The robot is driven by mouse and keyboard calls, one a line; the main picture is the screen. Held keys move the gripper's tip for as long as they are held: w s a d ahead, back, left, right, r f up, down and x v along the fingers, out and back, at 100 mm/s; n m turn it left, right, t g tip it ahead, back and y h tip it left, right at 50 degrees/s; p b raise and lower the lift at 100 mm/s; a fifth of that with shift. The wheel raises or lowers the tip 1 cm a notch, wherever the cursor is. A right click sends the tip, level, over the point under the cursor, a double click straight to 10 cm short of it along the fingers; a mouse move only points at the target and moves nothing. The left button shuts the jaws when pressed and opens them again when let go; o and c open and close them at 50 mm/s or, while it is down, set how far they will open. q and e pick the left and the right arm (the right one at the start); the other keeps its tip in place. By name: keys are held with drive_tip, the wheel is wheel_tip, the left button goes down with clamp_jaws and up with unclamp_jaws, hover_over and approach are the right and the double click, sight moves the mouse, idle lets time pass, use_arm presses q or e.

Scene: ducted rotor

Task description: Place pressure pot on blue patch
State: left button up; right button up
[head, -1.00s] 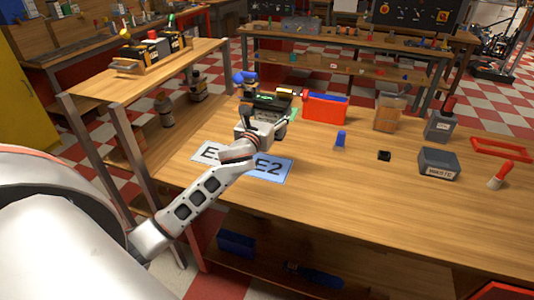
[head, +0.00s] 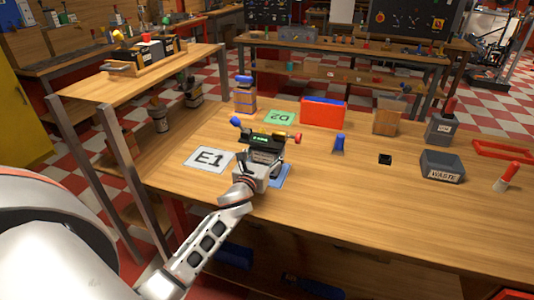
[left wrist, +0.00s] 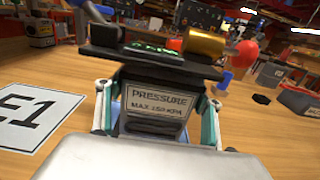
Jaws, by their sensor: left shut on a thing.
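The pressure pot (head: 263,155) is dark, with a wide lid, a blue knob on its left and a red knob on its right. My left gripper (head: 260,166) is shut on it and holds it upright over the blue patch (head: 284,175). Only the patch's right part shows; the pot, gripper and arm hide the rest. I cannot tell whether the pot touches the table. In the left wrist view the pot's PRESSURE label (left wrist: 158,101) faces me between the fingers (left wrist: 157,118), with a gold cylinder (left wrist: 204,44) on the lid. My right gripper is out of view.
The white E1 patch (head: 210,159) lies left of the pot, and the green D2 patch (head: 280,117) behind it. A red bin (head: 323,113), a blue-topped item (head: 338,145), a small black block (head: 385,159) and a WASTE bin (head: 442,166) stand rightward. The front table area is clear.

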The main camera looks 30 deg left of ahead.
use_arm(q)
drive_tip(key=shift+r, duration=0.25)
drive_tip(key=shift+f, duration=0.1)
drive_tip(key=shift+f, duration=0.15)
drive_tip(key=o, duration=1.5)
drive_tip(key=shift+s, duration=0.25)
drive_tip(key=v, duration=1.1)
drive_tip(key=shift+s+d, duration=0.2)
drive_tip(key=shift+s, duration=0.1)
